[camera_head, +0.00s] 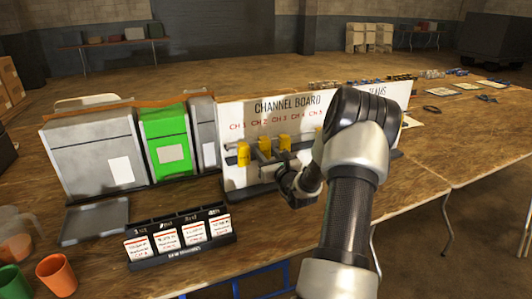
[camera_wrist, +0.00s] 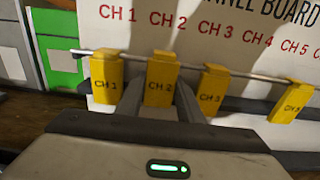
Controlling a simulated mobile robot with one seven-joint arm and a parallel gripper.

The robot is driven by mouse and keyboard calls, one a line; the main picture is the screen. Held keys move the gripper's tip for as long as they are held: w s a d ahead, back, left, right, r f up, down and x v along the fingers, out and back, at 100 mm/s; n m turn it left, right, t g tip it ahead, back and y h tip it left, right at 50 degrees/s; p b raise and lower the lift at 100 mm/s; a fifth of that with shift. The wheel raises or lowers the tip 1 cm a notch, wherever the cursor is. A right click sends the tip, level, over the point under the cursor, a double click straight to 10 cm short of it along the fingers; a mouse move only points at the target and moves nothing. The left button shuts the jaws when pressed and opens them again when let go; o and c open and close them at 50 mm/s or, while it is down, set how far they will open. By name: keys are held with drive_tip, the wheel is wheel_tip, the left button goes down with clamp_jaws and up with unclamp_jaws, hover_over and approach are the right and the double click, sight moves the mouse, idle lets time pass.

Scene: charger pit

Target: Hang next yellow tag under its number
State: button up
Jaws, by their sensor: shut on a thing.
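The white channel board (camera_head: 232,112) stands on the table with red CH numbers along its top and a metal rail (camera_wrist: 222,71) below them. Yellow tags sit along the rail in the wrist view: CH 1 (camera_wrist: 106,78), CH 2 (camera_wrist: 161,80), CH 3 (camera_wrist: 211,90) and one farther right (camera_wrist: 292,102) with a hard-to-read number. My gripper (camera_wrist: 160,105) is shut on the CH 2 tag, whose top is at the rail, roughly under the printed CH 2. Whether it hangs by itself cannot be told. My arm hides the board's right part in the head view.
A black holder with white cards (camera_head: 180,238) stands in front. Grey and green bins (camera_head: 168,140) stand left of the board. An orange cup (camera_head: 57,275) and a green cup (camera_head: 14,281) are at the front left. A second white board (camera_head: 388,95) stands behind my arm.

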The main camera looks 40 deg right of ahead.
drive_tip(key=shift+f, duration=0.1)
drive_tip(key=o, duration=1)
drive_tip(key=shift+o, duration=0.2)
drive_tip(key=p+v, duration=0.1)
drive_tip(key=v, duration=1.6)
drive_tip(key=shift+s+p, duration=0.25)
drive_tip(key=shift+p, duration=0.05)
